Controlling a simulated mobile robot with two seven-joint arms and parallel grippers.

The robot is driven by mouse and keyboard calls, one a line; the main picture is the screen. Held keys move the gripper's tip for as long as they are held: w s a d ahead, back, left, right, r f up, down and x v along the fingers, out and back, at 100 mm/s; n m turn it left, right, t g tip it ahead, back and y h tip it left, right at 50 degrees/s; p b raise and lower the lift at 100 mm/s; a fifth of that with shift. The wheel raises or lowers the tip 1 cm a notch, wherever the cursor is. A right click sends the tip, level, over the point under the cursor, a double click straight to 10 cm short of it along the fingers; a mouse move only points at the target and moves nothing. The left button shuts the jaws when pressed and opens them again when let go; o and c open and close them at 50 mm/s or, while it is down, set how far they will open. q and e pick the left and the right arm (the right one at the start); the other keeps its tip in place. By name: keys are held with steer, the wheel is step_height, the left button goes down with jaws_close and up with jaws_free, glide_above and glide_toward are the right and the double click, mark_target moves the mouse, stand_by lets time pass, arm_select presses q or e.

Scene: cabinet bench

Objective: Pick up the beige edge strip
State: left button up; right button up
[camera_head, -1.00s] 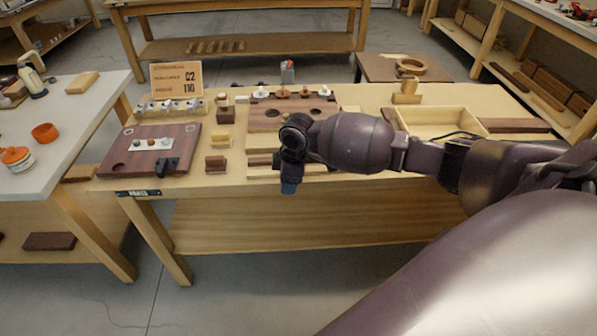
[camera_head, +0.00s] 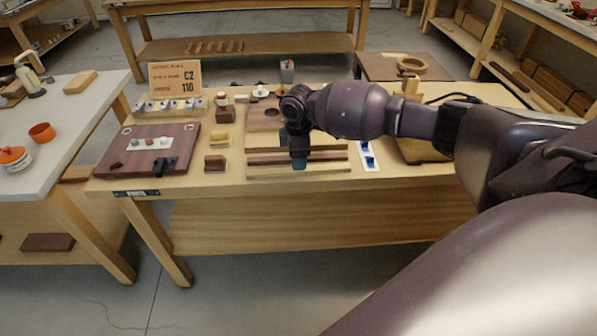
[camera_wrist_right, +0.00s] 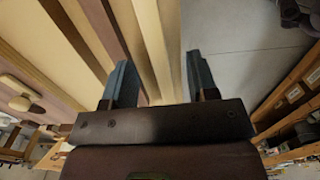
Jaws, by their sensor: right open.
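The beige edge strip (camera_head: 325,171) lies near the front edge of the bench, in front of a dark brown strip (camera_head: 270,160). My right gripper (camera_head: 299,164) is over the strips, pointing down. Its body hides part of them in the head view. In the right wrist view its two fingers (camera_wrist_right: 160,82) are apart, and the long beige strip (camera_wrist_right: 125,25) runs up from between them. Nothing is seen held. I cannot tell how far the fingertips are above the strip. My left gripper is not in view.
A dark brown board (camera_head: 148,150) with small parts lies at the bench's left. Small blocks (camera_head: 215,163) stand between it and the strips. A white plate with blue pieces (camera_head: 368,157) lies right of the strips. Open floor is in front of the bench.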

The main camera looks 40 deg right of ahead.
steer(key=f, duration=0.3)
steer(key=f+b, duration=0.1)
steer(key=f, duration=0.1)
steer(key=shift+w, duration=0.3)
jaws_close()
